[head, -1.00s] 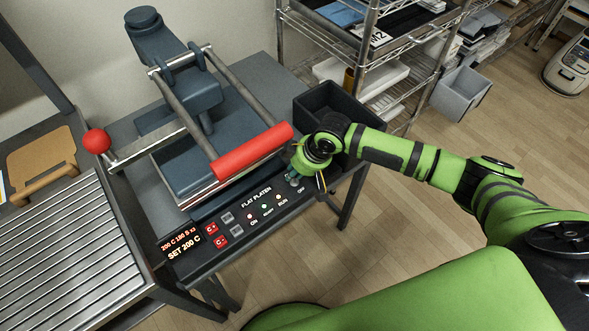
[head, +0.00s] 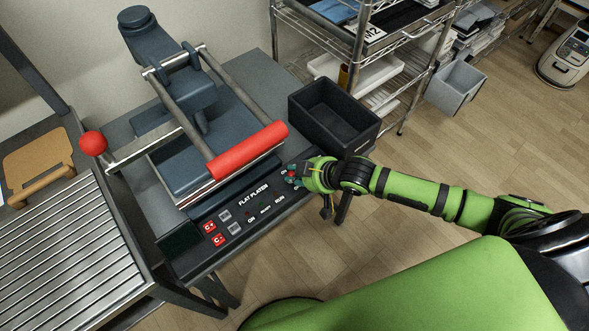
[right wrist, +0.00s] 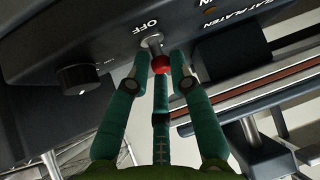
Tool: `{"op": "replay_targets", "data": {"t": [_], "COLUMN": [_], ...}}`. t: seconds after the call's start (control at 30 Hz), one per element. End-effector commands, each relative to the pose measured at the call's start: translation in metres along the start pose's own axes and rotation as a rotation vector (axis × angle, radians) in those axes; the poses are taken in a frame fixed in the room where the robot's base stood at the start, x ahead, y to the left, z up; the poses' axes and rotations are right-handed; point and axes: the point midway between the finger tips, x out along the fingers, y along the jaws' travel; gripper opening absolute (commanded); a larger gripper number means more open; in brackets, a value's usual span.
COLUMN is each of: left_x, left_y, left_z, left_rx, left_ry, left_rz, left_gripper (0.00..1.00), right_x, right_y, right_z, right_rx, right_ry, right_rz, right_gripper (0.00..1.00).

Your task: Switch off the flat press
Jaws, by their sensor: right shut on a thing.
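The flat press (head: 200,105) stands on a grey table at left, with a red-gripped bar across its front. Its sloped front panel (head: 225,225) has a dark display (head: 180,240), and its indicator lights look unlit. My right gripper (head: 294,177) is at the panel's right end. In the right wrist view its teal fingers (right wrist: 160,68) are shut around a small switch lever (right wrist: 160,63) with a red tip, beside the OFF label. My left gripper is not in view.
A black open bin (head: 335,115) sits at the table's right end, just behind my right wrist. A wire rack (head: 400,60) and a grey bin (head: 456,88) stand beyond. A black knob (right wrist: 78,78) shows beside the switch.

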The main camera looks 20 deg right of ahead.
Motion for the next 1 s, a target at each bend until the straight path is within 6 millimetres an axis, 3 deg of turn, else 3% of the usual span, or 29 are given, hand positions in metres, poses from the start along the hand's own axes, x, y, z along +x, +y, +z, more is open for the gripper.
{"op": "replay_targets", "data": {"t": [0.4, 0.93, 0.97, 1.0], "left_x": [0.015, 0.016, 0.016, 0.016], "left_y": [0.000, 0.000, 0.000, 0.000], "left_z": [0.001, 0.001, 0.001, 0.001], "left_rx": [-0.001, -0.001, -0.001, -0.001], "left_ry": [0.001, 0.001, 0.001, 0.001], "left_rz": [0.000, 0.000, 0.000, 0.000], "left_gripper": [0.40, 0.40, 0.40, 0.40], "right_x": [-0.003, -0.004, -0.004, -0.004], "right_y": [-0.006, -0.006, -0.006, -0.006], "right_z": [0.005, 0.003, 0.003, 0.004], "right_rx": [-0.030, -0.036, -0.036, -0.036], "right_ry": [0.205, 0.235, 0.235, 0.235], "right_rz": [0.032, 0.036, 0.036, 0.036], "right_gripper": [0.00, 0.00, 0.30, 0.43]}}
